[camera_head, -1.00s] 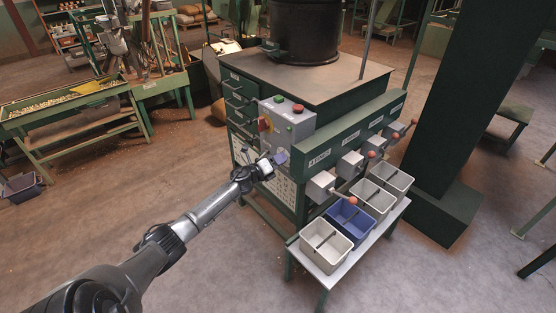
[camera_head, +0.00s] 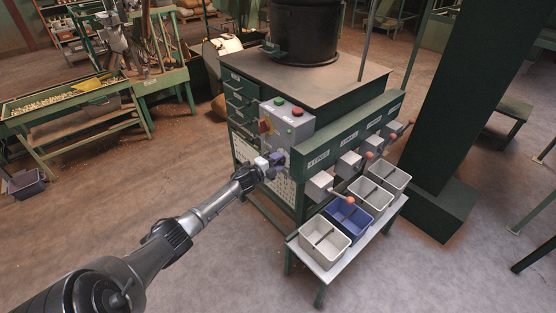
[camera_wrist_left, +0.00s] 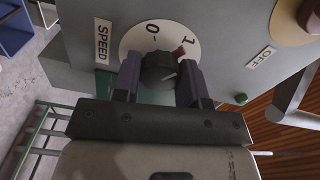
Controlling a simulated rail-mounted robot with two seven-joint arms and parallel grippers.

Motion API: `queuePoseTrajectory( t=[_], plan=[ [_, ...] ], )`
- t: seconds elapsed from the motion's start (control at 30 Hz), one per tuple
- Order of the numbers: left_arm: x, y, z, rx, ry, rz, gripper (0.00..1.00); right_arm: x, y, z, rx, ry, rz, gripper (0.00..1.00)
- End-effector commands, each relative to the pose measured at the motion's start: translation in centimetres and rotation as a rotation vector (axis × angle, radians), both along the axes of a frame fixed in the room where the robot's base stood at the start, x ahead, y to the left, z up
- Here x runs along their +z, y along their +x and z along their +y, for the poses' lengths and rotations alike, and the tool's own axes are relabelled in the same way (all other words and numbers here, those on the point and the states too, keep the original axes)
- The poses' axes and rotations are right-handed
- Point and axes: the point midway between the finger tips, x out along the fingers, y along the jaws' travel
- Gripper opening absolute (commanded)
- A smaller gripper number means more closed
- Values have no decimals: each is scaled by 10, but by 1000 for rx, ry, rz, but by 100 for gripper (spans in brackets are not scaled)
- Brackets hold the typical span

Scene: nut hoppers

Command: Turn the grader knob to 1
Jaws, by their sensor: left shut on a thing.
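The grey control box (camera_head: 287,122) is on the front of the green machine. In the left wrist view a dark round knob (camera_wrist_left: 157,70) sits on a white dial (camera_wrist_left: 137,41) marked 0 and 1, beside a label reading SPEED (camera_wrist_left: 102,40). A small red mark shows at the knob's edge near the 1. My left gripper (camera_wrist_left: 159,78) has one finger on each side of the knob and is shut on it. In the head view my left gripper (camera_head: 278,160) is at the lower part of the control box and hides the knob. My right gripper is not in view.
The control box carries a red button (camera_head: 298,110), a green button (camera_head: 279,102) and a red switch (camera_head: 265,126). Levers with red balls (camera_head: 349,200) stick out to the right above several bins (camera_head: 325,243) on a low bench. A thick green column (camera_head: 470,100) stands at right.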

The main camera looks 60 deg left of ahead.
Motion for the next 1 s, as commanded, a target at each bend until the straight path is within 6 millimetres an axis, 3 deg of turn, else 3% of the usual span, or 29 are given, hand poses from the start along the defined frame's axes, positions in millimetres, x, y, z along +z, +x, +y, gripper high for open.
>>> queuePoseTrajectory(
  t=[0.8, 0.83, 1.0],
  plan=[
    [0, 0, 0, 0, -101, -16, 15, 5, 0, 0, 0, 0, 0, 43],
    [0, 0, 0, 0, -101, -16, 41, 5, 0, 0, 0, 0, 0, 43],
    [0, 0, 0, 0, -101, -15, 57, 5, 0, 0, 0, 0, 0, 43]
  ],
)
